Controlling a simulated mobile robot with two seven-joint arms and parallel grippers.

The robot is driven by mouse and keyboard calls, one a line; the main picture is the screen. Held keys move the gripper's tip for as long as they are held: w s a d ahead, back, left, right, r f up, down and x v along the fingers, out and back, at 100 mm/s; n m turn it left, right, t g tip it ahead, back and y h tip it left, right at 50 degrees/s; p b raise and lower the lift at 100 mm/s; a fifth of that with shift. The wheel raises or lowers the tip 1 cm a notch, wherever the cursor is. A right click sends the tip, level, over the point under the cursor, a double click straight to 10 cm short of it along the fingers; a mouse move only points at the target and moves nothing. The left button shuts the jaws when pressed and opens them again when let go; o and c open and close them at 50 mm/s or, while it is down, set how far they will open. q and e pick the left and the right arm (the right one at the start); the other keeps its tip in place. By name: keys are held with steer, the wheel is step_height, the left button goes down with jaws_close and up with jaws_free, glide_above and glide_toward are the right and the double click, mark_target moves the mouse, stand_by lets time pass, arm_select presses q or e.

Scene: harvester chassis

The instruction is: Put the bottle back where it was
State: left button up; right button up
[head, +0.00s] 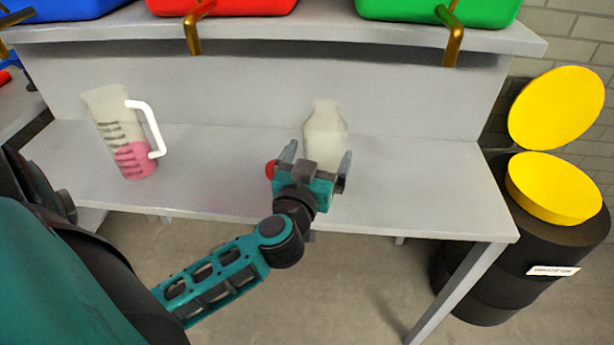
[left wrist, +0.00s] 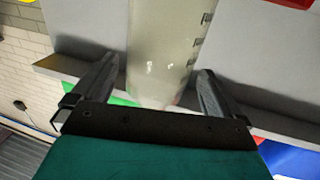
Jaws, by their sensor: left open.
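The bottle (head: 325,130), pale and translucent with a narrower neck, stands upright on the grey bench, right of the middle. My left gripper (head: 317,158) is at its near side, open, with one finger on each side of the bottle. In the left wrist view the bottle (left wrist: 168,50), with dark marks along its side, shows between the two spread fingers of the gripper (left wrist: 160,78). I cannot tell whether the fingers touch it. The bottle's lower part is hidden behind the gripper in the head view. My right gripper is not in view.
A jug (head: 125,130) with pink liquid and a white handle stands at the bench's left. A small red round thing (head: 270,169) shows beside my left finger. Above is a shelf (head: 330,38) with coloured bins and brass brackets. A black drum (head: 500,270) with yellow lids stands right.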

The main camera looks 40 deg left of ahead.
arm_select(q)
steer(key=v, duration=0.8)
steer(key=d+m+t+h, duration=0.3)
steer(key=d+m+h, duration=0.1)
steer(key=d+h, duration=0.25)
steer(key=s+d+f+m+g+h, duration=0.1)
steer(key=s+f+g, duration=0.2)
steer(key=f, duration=0.7)
steer(key=s+d+f+m+g, duration=0.1)
steer(key=s+f+g, duration=0.2)
steer(key=f+g, duration=0.3)
step_height(320, 180, down, 4)
steer(key=shift+d+r+h, duration=0.1)
steer(key=shift+d+h, duration=0.05)
steer(key=shift+h, duration=0.2)
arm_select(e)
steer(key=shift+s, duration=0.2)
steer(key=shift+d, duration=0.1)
arm_select(q)
steer(key=r+p, duration=0.2)
steer(key=shift+p, duration=0.35)
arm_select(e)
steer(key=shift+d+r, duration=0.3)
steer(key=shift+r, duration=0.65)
